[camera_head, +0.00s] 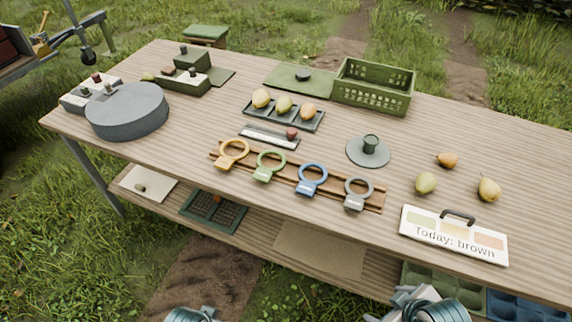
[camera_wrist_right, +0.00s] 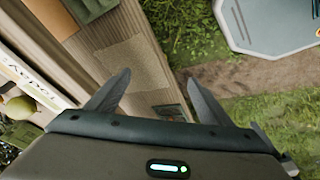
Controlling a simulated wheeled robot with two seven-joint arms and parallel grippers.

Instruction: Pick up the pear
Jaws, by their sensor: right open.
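My right arm shows at the bottom edge, below the table front. In the right wrist view my right gripper (camera_wrist_right: 157,92) is open and empty, its fingers apart over the table's edge area. A green-yellow pear (camera_wrist_right: 20,106) shows at the left beside the sign (camera_wrist_right: 36,82); which one I cannot tell. Only a bit of my left arm shows.
A tray (camera_head: 275,122) holds three more pears. A board with several coloured rings (camera_head: 214,156) lies mid-table. A green crate (camera_head: 373,97), a disc with a small cup (camera_head: 368,158) and a grey round turntable (camera_head: 127,112) stand around. The table's right end is clear.

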